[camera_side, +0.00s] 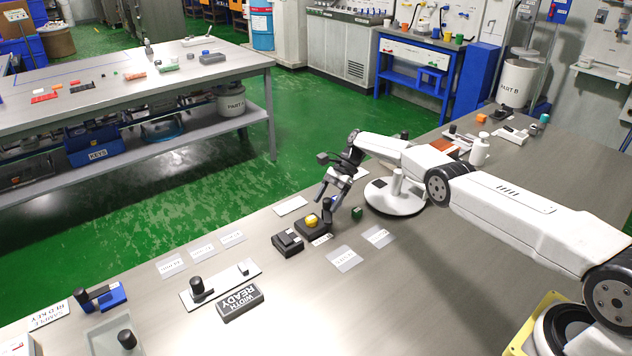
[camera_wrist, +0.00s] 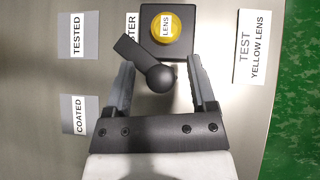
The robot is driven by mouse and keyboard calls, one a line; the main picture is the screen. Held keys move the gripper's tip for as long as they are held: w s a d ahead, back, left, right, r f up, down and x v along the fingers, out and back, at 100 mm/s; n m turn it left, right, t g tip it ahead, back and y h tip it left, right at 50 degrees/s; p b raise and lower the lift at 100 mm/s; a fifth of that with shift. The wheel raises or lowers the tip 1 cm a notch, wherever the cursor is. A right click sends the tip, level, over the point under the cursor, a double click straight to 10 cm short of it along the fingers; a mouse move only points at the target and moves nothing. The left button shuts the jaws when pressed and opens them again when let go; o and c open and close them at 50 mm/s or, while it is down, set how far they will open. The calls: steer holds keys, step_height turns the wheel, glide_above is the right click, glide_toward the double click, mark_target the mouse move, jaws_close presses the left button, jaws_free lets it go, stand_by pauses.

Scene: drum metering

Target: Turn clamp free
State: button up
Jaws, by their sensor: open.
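The clamp is a black lever with a round ball knob (camera_wrist: 160,77). In the wrist view its flat arm (camera_wrist: 130,49) runs from the knob to the upper left, beside the dark square block (camera_wrist: 184,50). The block carries a round yellow piece marked LENS (camera_wrist: 166,25). In the side view the yellow lens (camera_side: 311,220) sits on its block, with my gripper (camera_side: 336,200) just behind and right of it. My gripper (camera_wrist: 160,66) is open, one finger on each side of the knob, with gaps showing. The lever is hard to make out in the side view.
Labels TESTED (camera_wrist: 77,36), COATED (camera_wrist: 80,115) and TEST YELLOW LENS (camera_wrist: 253,49) lie around the block.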

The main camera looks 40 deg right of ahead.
mark_target(328, 199)
steer(key=shift+r, duration=0.2)
steer(key=shift+r, duration=1.5)
steer(key=s+r, duration=0.9)
steer(key=s, duration=0.5)
steer(key=shift+a+r, duration=0.3)
steer(key=shift+a, duration=0.05)
steer(key=shift+f, duration=0.1)
